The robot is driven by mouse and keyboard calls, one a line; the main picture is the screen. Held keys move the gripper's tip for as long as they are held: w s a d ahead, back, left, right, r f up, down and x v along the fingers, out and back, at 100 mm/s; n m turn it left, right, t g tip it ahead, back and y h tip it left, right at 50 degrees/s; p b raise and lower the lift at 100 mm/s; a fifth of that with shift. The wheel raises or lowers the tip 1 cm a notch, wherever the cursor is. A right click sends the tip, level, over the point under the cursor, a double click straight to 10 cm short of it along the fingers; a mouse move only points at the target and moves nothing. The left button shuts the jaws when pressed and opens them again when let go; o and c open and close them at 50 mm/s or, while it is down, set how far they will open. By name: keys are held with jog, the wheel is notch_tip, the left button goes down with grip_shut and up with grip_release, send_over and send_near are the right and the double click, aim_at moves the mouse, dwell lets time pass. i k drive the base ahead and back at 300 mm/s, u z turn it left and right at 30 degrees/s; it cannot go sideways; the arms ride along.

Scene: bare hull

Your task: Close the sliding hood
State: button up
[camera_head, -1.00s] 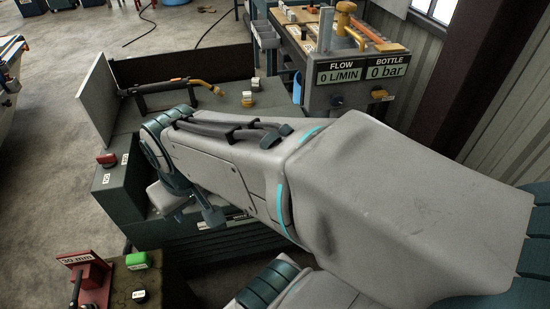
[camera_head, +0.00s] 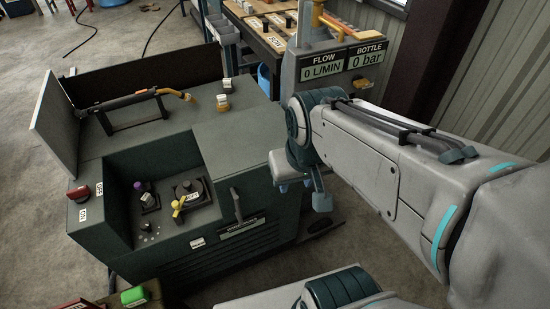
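A dark green machine cabinet (camera_head: 100,238) stands left of my arm in the head view. Its top has an open recess with a purple knob (camera_head: 139,186), a yellow lever (camera_head: 178,208) and a dial plate (camera_head: 190,192). A flat grey-green cover (camera_head: 243,135), which looks like the sliding hood, lies right of the recess and leaves it uncovered. A dark upright handle (camera_head: 237,205) shows at its front. My gripper (camera_head: 302,194) hangs just right of the cabinet, its blue-grey fingers apart and nothing seen between them. It appears clear of the handle; exact depth is unclear.
An upright grey panel (camera_head: 55,125) and a torch on a stand (camera_head: 135,105) are at the cabinet's back left. A gauge post (camera_head: 330,65) and a workbench (camera_head: 265,40) stand behind my gripper. A green block (camera_head: 134,296) is at the front. Floor at left is clear.

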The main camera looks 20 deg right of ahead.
aim_at(235, 149)
jog(key=k, duration=1.2)
jog(key=z, duration=0.85)
jog(key=i, duration=1.15)
jog(key=u, duration=0.7)
